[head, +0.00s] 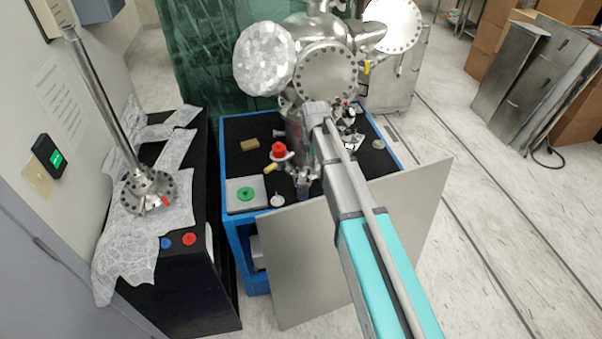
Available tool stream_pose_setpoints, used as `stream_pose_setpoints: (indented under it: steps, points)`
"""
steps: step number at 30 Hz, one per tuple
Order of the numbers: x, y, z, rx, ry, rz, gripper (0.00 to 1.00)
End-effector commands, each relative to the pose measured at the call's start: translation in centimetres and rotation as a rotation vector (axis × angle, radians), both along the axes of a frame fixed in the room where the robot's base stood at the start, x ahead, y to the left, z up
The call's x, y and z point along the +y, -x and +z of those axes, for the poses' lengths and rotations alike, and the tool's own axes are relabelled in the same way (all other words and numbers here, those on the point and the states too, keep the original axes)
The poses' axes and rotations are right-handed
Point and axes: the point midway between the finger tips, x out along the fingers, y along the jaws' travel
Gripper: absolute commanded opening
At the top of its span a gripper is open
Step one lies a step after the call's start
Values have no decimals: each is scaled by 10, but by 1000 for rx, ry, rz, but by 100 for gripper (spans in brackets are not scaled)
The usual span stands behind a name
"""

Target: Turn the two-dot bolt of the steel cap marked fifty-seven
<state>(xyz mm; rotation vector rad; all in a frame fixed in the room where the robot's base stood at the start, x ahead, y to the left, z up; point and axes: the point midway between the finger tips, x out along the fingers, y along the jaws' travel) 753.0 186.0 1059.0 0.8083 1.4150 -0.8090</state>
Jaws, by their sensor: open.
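A steel vacuum chamber stands on the blue-edged cart with several round steel caps. One bolted cap (327,74) faces me at the top middle, and another (394,24) is at the upper right. A third round end (263,60) is wrapped in crinkled foil. At this size I cannot read a fifty-seven or make out dots by any bolt. My arm reaches from the bottom right up to the chamber, and its far end overlaps the chamber below the front cap. I cannot make out my gripper's fingers among the metal parts there.
The blue-edged cart (231,123) holds a red knob (278,150), a green disc (245,194) and a brown block (249,144). A grey panel (300,265) leans at its front. A black cabinet (190,285) stands left.

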Motion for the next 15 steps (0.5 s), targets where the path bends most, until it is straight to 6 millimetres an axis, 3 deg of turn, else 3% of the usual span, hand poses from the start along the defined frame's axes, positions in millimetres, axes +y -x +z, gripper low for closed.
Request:
stream_pose_setpoints:
  steps: [1, 6, 15]
  points:
    - [12, -13, 7, 0, 0, 82, 55]
    - [39, -33, 14, 0, 0, 332, 55]
    - [57, -44, 19, 0, 0, 517, 55]
